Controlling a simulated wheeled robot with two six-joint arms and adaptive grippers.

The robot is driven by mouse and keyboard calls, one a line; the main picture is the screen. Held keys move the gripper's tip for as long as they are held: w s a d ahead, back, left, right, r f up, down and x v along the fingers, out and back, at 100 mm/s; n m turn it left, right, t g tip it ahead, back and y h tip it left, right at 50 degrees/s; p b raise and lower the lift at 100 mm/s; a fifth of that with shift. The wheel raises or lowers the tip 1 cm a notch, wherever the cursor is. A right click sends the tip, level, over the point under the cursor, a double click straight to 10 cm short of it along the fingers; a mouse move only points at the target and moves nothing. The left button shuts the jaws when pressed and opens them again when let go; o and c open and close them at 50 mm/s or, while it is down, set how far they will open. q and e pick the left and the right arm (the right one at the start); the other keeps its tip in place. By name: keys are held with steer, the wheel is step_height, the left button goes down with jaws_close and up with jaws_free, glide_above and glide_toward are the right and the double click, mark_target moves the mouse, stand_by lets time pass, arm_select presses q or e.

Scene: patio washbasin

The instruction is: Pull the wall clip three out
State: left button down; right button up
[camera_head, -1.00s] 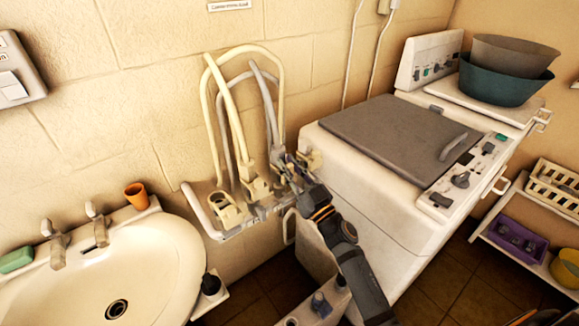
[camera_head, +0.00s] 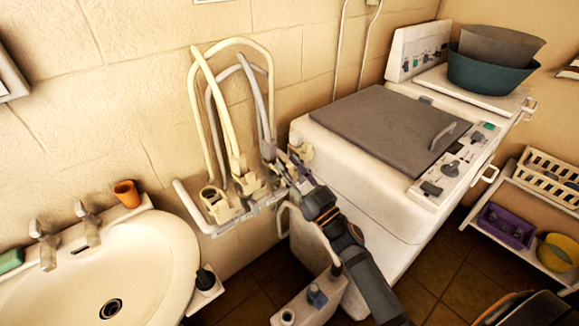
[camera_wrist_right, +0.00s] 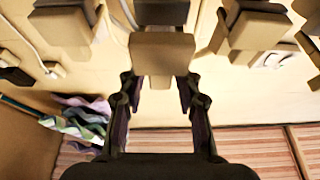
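A white wall rack (camera_head: 207,228) carries several beige clips, with looped hoses rising from them. One beige clip (camera_wrist_right: 163,52) is in the middle of the right wrist view, at and between my right fingertips. I cannot tell which numbered clip it is. My right gripper (camera_wrist_right: 159,88) is open, one finger on each side, with gaps visible beside the clip's lower part. In the head view my right gripper (camera_head: 282,167) reaches the right end of the rack and hides part of the clips there. My left gripper is not in view.
A washbasin (camera_head: 150,270) stands left of the rack, with an orange cup (camera_head: 127,193) on its rim. A white machine with a grey lid (camera_head: 385,130) stands close on the right. A pale container (camera_head: 310,305) is below my right arm. Neighbouring clips flank the gripper closely.

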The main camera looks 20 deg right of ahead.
steer(key=shift+o, duration=0.3)
steer(key=v, duration=1.2)
steer(key=shift+f, duration=0.1)
steer(key=w+d+f+m+g+h, duration=0.1)
steer(key=d+f+m+g+h, duration=0.3)
steer(key=f, duration=1.4)
steer(key=s+d+f+g+h, duration=0.2)
steer(key=s+d+f+g, duration=0.1)
steer(key=f, duration=0.7)
steer(key=s+d+f+g+h, duration=0.2)
steer(key=s+d+f, duration=0.15)
steer(key=f, duration=0.65)
steer(key=s+a+f+g, duration=0.2)
steer(key=s+f+g, duration=0.3)
steer(key=s+f, duration=0.5)
steer(key=s+a+f+g, duration=0.2)
steer(key=s+f+g, duration=0.3)
steer(key=s+f, duration=0.5)
steer(key=s, duration=0.8)
steer(key=shift+s+a+f+g, duration=0.15)
steer(key=shift+a+f+g, duration=0.2)
steer(key=shift+f+g, duration=0.05)
